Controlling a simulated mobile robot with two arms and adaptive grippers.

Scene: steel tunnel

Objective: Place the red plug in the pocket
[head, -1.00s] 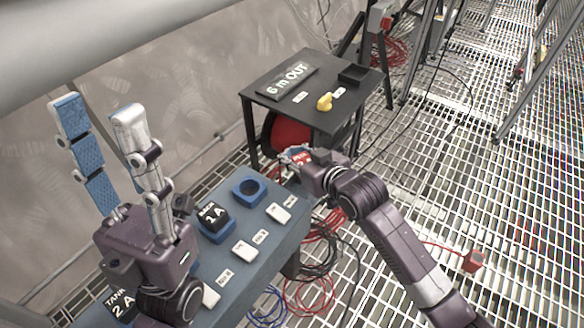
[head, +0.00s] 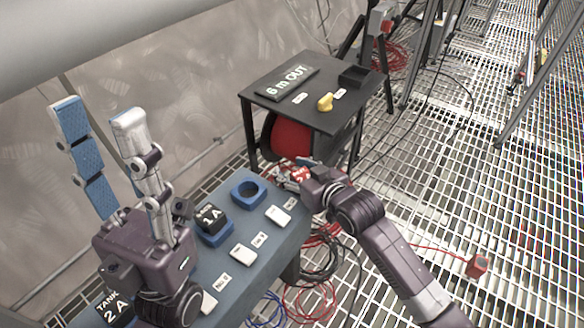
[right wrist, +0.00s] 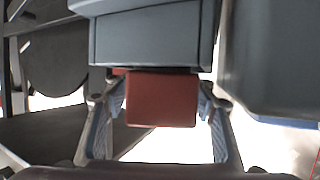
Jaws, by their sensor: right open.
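A red block with a white mark, which looks like the red plug (head: 299,174), is at my right gripper (head: 297,172), by the far right end of the blue bench. In the right wrist view the red block (right wrist: 162,99) sits between the two fingers, which stand apart on either side. Whether they touch it is hard to tell.
The blue bench (head: 262,240) also carries a black "1 A" block (head: 211,217) in a blue holder and several white tags. Behind is a black table (head: 330,110) with a yellow object (head: 325,102) and a black tray (head: 354,76). Cables lie on the grating.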

